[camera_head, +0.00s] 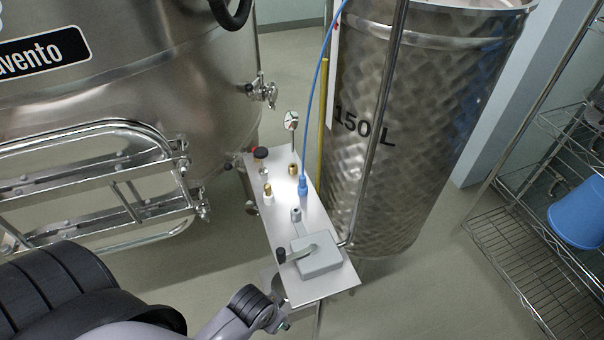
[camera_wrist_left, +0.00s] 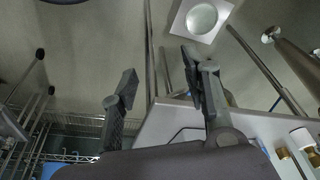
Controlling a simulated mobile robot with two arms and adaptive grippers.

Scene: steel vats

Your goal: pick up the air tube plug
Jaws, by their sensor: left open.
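The air tube plug (camera_head: 303,187) is a small blue connector at the lower end of a thin blue tube (camera_head: 316,85). It stands upright at the right edge of a narrow steel panel (camera_head: 325,287). My left gripper (camera_head: 278,308) is at the near end of the panel, below and left of the plug and well apart from it. In the left wrist view its two dark fingers (camera_wrist_left: 160,82) are spread with nothing between them. My right gripper is out of view.
A large vat (camera_head: 130,90) stands left, and a dimpled 150 L vat (camera_head: 420,130) stands close right. A wire shelf (camera_head: 520,245) with a blue bucket (camera_head: 580,212) is far right.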

